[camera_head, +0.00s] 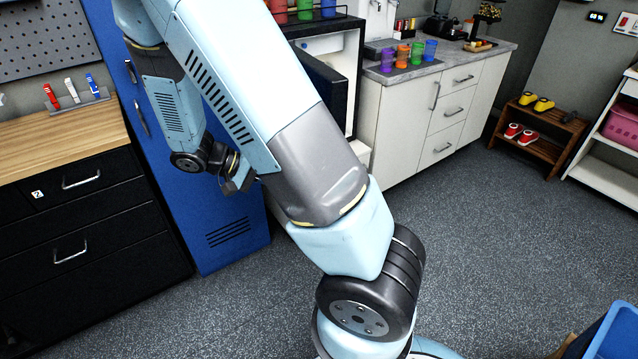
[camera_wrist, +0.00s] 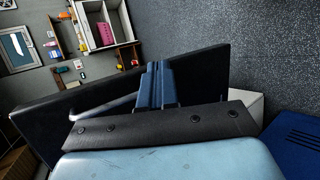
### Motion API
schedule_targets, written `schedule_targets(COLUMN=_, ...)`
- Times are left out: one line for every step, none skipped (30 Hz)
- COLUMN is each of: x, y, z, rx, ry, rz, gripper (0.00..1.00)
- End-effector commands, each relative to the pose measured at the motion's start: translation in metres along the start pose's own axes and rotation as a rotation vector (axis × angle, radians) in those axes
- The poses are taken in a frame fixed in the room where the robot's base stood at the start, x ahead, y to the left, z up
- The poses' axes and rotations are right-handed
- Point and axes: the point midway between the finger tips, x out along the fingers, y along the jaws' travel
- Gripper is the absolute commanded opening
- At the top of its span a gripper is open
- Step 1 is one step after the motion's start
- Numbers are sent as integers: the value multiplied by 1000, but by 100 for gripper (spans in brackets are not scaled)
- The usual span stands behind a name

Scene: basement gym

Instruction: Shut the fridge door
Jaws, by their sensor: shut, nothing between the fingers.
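The small fridge (camera_head: 357,75) has a black frame and a pale interior. It stands between the blue locker and the white cabinets. Its dark door (camera_head: 325,92) stands open, swung out towards me, and my arm hides part of it. In the wrist view the door (camera_wrist: 205,64) is a long black slab across the middle, with a grey bar handle (camera_wrist: 98,108) at left. My gripper (camera_wrist: 157,68) is shut and empty, its blue fingers overlapping the door in that view. I cannot tell whether they touch it.
A tall blue locker (camera_head: 222,225) stands left of the fridge, beside a black drawer unit (camera_head: 75,225) with a wooden top. White cabinets (camera_head: 440,115) with cups on top stand at right. Coloured cups (camera_head: 304,8) stand above the fridge.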

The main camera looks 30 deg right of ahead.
Motion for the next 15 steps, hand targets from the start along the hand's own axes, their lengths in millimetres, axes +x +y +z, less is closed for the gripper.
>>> schedule_targets(x=4, y=-8, z=-3, rx=-1, ry=6, rz=51, gripper=0)
schedule_targets(x=6, y=-12, z=-5, rx=4, ry=11, rz=79, gripper=0)
schedule_targets(x=9, y=-16, z=-8, rx=9, ry=19, rz=117, gripper=0)
schedule_targets(x=11, y=-20, z=-10, rx=13, ry=27, rz=145, gripper=0)
schedule_targets(x=13, y=-24, z=-12, rx=18, ry=34, rz=173, gripper=0)
schedule_targets(x=16, y=-28, z=-15, rx=23, ry=47, rz=210, gripper=0)
schedule_targets(x=18, y=-32, z=-17, rx=28, ry=56, rz=238, gripper=0)
schedule_targets(x=19, y=-35, z=-19, rx=33, ry=66, rz=267, gripper=0)
schedule_targets(x=22, y=-39, z=-22, rx=38, ry=81, rz=304, gripper=0)
schedule_targets(x=24, y=-43, z=-24, rx=42, ry=92, rz=331, gripper=0)
schedule_targets(x=26, y=-46, z=-26, rx=46, ry=106, rz=359, gripper=0)
schedule_targets(x=28, y=-50, z=-29, rx=52, ry=122, rz=393, gripper=0)
schedule_targets(x=29, y=-53, z=-31, rx=58, ry=135, rz=417, gripper=0)
schedule_targets(x=30, y=-56, z=-32, rx=61, ry=148, rz=442, gripper=0)
schedule_targets(x=32, y=-59, z=-35, rx=67, ry=164, rz=470, gripper=0)
